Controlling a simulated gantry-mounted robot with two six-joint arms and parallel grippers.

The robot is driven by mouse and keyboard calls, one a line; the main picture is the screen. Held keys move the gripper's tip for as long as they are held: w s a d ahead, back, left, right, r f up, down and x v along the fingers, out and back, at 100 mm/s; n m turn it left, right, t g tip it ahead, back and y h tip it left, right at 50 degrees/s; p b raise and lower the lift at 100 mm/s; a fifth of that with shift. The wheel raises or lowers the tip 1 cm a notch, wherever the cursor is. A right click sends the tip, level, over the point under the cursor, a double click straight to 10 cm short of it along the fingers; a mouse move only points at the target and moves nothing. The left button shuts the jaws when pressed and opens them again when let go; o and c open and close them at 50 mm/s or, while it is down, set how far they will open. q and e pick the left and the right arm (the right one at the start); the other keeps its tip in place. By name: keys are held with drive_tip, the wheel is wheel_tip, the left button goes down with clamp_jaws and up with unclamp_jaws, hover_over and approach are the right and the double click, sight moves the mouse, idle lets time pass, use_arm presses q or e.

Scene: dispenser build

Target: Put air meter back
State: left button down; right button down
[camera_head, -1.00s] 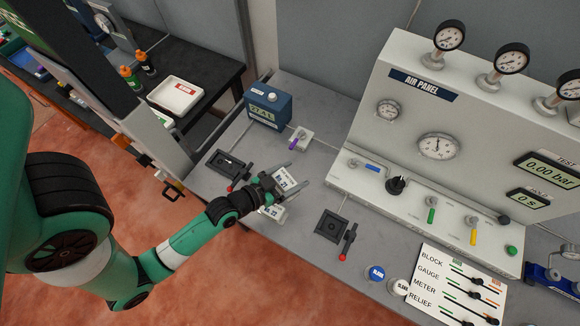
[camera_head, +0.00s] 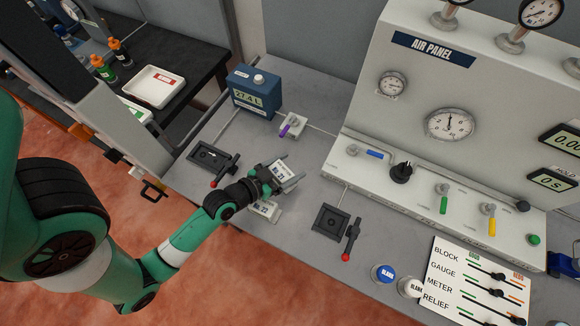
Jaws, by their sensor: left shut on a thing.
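My left gripper (camera_head: 291,168) is shut on a small pale grey-white block with a printed label (camera_head: 281,172), which I take to be the air meter. The gripper's fingers lie along both sides of the block, above the grey bench. The gripper hides part of the block, and I cannot tell how high it is held. A white labelled plate (camera_head: 264,212) lies on the bench just below it in the picture. A black square mount with a red-tipped lever (camera_head: 207,156) is to the left, and a similar black mount (camera_head: 331,221) is to the right. My right gripper is not in view.
A blue box with a display (camera_head: 254,92) and a small purple-handled valve (camera_head: 292,125) stand behind the gripper. The white air panel (camera_head: 400,110) with gauges and valves fills the right.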

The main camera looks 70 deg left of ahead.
use_arm(q)
drive_tip(key=shift+s+f+b, duration=0.2)
drive_tip(key=shift+f+b, duration=0.4)
drive_tip(key=shift+f, duration=0.2)
unclamp_jaws()
drive_tip(key=shift+f, duration=0.15)
drive_tip(key=shift+r+p, duration=0.5)
drive_tip(key=shift+r, duration=0.15)
drive_tip(key=shift+s+r, duration=0.2)
drive_tip(key=b+v, duration=0.2)
drive_tip(key=v, duration=0.8)
drive_tip(key=shift+a+f, duration=0.1)
drive_tip(key=shift+s+d+r+b, duration=0.35)
drive_tip(key=shift+s+r+b, duration=0.05)
drive_tip(key=shift+s+r, duration=0.15)
